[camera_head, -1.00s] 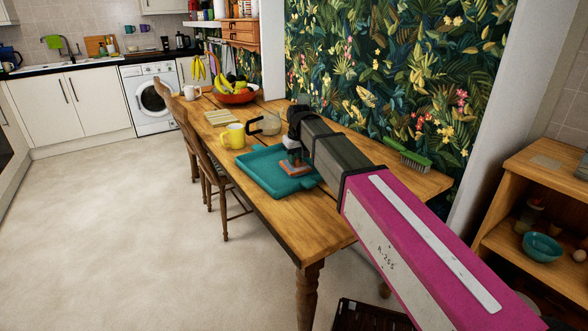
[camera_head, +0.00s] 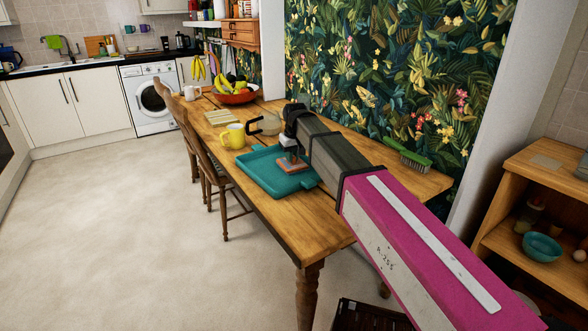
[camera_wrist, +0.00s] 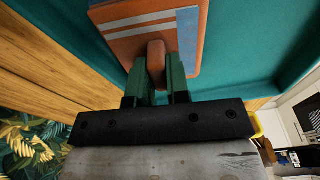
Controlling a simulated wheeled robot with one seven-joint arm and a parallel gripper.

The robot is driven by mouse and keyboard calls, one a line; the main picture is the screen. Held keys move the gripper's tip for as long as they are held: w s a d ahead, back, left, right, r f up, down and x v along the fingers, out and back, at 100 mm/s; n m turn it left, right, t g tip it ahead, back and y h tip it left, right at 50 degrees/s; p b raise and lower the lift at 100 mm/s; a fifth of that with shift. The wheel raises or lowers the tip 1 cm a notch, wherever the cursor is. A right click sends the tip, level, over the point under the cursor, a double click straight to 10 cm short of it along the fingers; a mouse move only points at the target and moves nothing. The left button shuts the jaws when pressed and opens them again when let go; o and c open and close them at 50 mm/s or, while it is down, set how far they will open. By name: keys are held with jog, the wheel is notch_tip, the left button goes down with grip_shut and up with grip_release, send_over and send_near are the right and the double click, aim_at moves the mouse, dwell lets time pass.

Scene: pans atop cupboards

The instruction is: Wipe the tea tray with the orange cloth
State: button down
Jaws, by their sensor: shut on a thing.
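The teal tea tray (camera_head: 262,180) lies on the wooden table; its surface and raised rim also show in the wrist view (camera_wrist: 245,50). The orange cloth (camera_head: 293,166) is flat, with pale and blue-grey stripes, and it shows in the wrist view (camera_wrist: 196,62). It is on the tray's surface, towards the tray's right side. My gripper (camera_head: 290,156) is above the cloth, pointing down. In the wrist view my gripper (camera_wrist: 158,80) is shut on a raised orange part of the cloth. My arm hides the table behind it.
A fruit bowl (camera_head: 236,95) is at the far end. A green brush (camera_head: 409,155) lies by the wall. Chairs (camera_head: 210,160) line the left side.

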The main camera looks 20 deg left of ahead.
jog(key=c, duration=1.3)
grip_release()
jog(key=shift+c, duration=0.2)
jog(key=shift+f, duration=0.3)
grip_shut()
jog(key=shift+r, duration=0.1)
jog(key=shift+r, duration=2.45)
